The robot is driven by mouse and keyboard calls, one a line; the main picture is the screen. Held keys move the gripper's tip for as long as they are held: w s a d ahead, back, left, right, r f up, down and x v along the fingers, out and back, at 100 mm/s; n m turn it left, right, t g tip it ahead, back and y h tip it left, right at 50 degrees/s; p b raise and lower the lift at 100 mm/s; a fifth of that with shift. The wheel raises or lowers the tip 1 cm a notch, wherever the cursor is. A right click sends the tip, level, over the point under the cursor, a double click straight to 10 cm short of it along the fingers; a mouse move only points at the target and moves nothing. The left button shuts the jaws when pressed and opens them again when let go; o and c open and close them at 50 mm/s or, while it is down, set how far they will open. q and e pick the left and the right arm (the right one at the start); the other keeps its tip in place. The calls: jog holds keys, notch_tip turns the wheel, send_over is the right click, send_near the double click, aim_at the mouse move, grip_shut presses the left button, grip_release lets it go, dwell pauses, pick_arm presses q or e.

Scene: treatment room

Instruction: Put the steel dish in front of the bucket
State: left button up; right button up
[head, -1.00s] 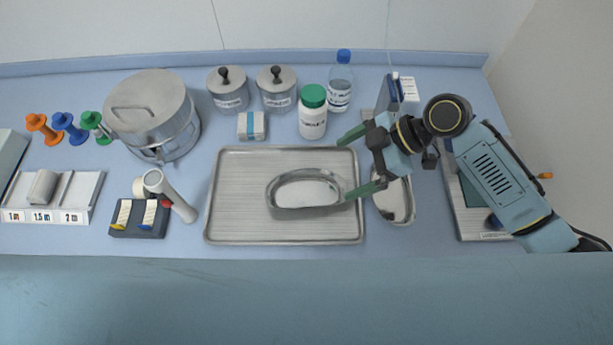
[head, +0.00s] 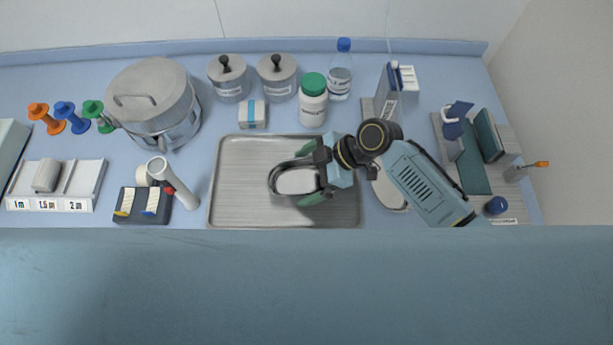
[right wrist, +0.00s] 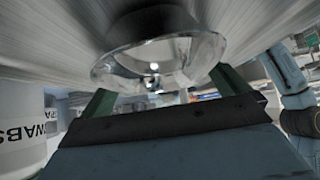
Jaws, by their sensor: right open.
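A shiny oval steel dish (head: 290,184) lies on the metal tray, its right part hidden by my right gripper. My right gripper (head: 308,173) is open, with its green fingers spread at the right end of the dish. In the right wrist view the dish (right wrist: 150,50) fills the space ahead of the open fingers (right wrist: 165,92); I cannot tell whether they touch it. The bucket (head: 150,105), a steel lidded drum, stands at the back left. The left gripper is not in view.
The tray (head: 235,205) has bare room left of the dish. A white bottle (head: 313,103) stands behind the tray. A second shallow dish (head: 390,193) lies right of it, partly behind my arm.

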jog(key=shift+c, duration=0.4)
jog(key=c, duration=0.9)
